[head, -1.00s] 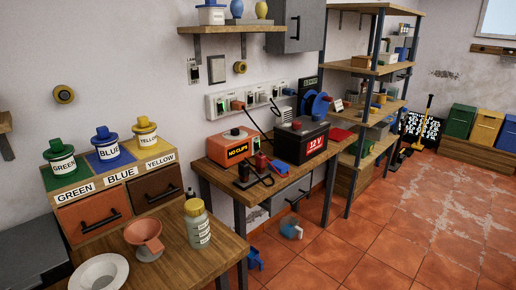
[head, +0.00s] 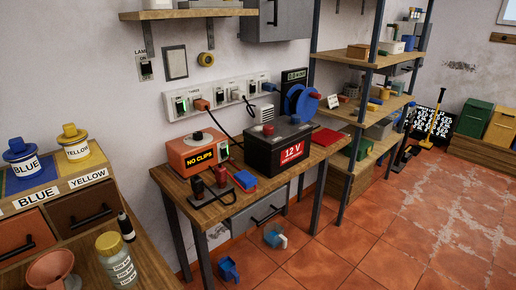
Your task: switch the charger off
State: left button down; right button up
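The charger (head: 196,152) is an orange box on the wooden workbench, with a dark knob on its top and a black label reading NO CLIPS. A switch (head: 225,150) on its right end shows a green glow; its rocker position is too small to tell. A black battery (head: 265,150) marked 12 V stands just right of it. Two clips (head: 209,184) with dark and red parts stand on a small dark holder in front of the charger. A cable runs from the wall sockets down behind the charger. Neither of my grippers is in view.
A socket strip (head: 216,96) with several switches, some lit green, is on the wall above. A lamp switch (head: 145,67) is higher left. A jar (head: 115,258) and a funnel (head: 52,270) stand on the near left table. A blue item (head: 228,270) lies on the floor, which is open at right.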

aim_at(224, 153)
jog(key=i+l+z, duration=0.1)
jog(key=i+l, duration=1.05)
jog(key=l, duration=0.1)
